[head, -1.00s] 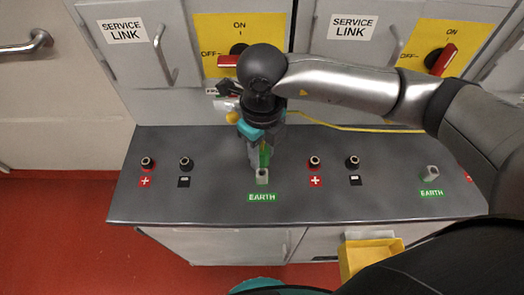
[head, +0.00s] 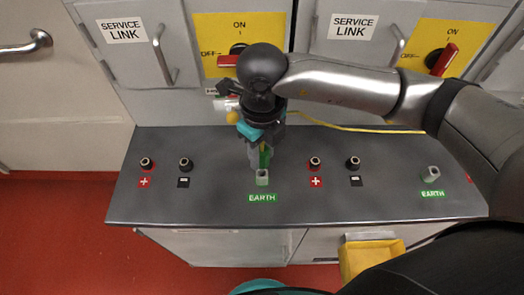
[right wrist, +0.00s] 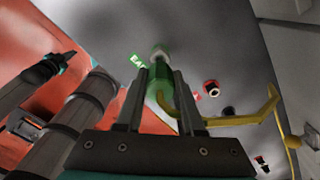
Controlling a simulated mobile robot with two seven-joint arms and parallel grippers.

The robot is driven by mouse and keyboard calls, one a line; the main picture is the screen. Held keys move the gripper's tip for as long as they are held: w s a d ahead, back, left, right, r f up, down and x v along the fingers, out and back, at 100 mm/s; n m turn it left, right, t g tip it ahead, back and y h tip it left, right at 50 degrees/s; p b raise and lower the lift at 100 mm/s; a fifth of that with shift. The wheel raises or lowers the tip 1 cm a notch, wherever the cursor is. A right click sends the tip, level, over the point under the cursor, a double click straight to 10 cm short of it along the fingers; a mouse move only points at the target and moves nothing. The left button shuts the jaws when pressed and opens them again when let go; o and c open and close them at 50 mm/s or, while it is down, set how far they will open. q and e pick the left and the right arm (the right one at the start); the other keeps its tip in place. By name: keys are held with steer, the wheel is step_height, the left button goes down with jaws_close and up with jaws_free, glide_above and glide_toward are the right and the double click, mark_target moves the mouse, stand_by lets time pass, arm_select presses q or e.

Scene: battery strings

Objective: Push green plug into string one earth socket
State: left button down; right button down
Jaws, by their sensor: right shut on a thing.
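The green plug (head: 265,157) is held upright between the fingers of my right gripper (head: 260,161), which is shut on it. In the head view its lower end is right at the top of the grey socket (head: 262,179) behind the left EARTH label. In the right wrist view the plug (right wrist: 157,88) lines up with the pale socket (right wrist: 160,52). I cannot tell how far, if at all, the plug is inside. A dark gripper with a teal band, apparently my left (right wrist: 52,66), shows at the left of the right wrist view; its jaws are unclear.
The grey bench (head: 220,205) carries red and black terminals on both sides of the socket. A second earth socket (head: 432,174) is at the right. A yellow cable (head: 350,129) runs along the back. A yellow bin (head: 368,260) hangs in front.

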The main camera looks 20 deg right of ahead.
mark_target(262, 171)
steer(key=shift+f+b, duration=2.15)
steer(key=shift+f, duration=0.2)
steer(key=shift+c, duration=2.2)
jaws_free()
step_height(262, 171, up, 15)
steer(key=shift+r+p, duration=0.2)
steer(key=shift+p, duration=0.55)
